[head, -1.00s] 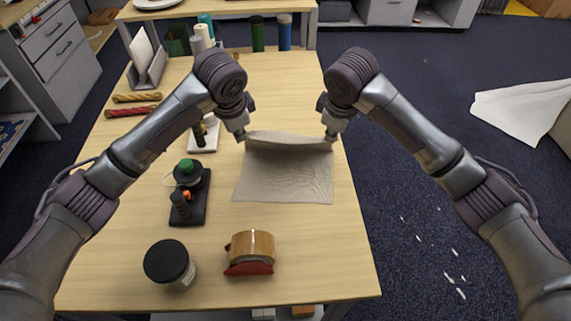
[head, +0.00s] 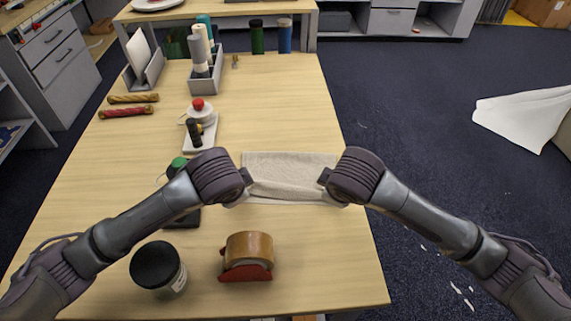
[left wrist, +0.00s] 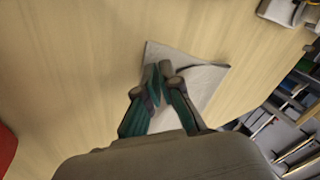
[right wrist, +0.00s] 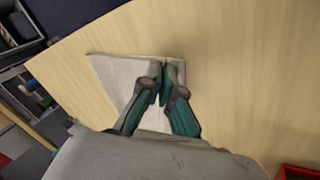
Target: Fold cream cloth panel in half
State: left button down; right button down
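The cream cloth panel (head: 290,175) lies on the table as a wide, short rectangle, its far part doubled over toward the near edge. It also shows in the left wrist view (left wrist: 195,73) and the right wrist view (right wrist: 118,72). My left gripper (head: 240,200) is at its near left corner; in the left wrist view its fingertips (left wrist: 159,70) are together on the cloth's edge. My right gripper (head: 332,198) is at the near right corner; in the right wrist view its fingertips (right wrist: 163,70) are together on the edge. My wrists partly hide both corners in the head view.
A tape roll on a red dispenser (head: 247,258) and a dark-lidded jar (head: 158,267) stand nearer. A black holder (head: 185,217) is partly behind my left arm. A white holder with a red-topped spool (head: 201,120) stands left of the cloth.

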pick_arm(q)
jog(key=c, duration=1)
grip_release()
jog(key=shift+c, duration=0.2)
pick_arm(e)
jog(key=c, duration=1)
grip_release()
jog(key=shift+c, duration=0.2)
pick_arm(q)
jog(key=shift+r, duration=0.1)
pick_arm(e)
jog(key=shift+r, duration=0.1)
pick_arm(q)
jog(key=v, duration=0.3)
jog(key=shift+r, duration=0.35)
pick_arm(e)
jog(key=v, duration=0.3)
jog(key=shift+r, duration=0.35)
pick_arm(q)
jog(key=s+v, duration=0.1)
jog(key=v, duration=0.6)
jog(key=shift+f, duration=0.25)
pick_arm(e)
jog(key=s+v, duration=0.1)
jog(key=v, duration=0.6)
jog(key=shift+f, duration=0.25)
pick_arm(q)
jog(key=shift+s, duration=0.1)
pick_arm(e)
jog(key=shift+s, duration=0.1)
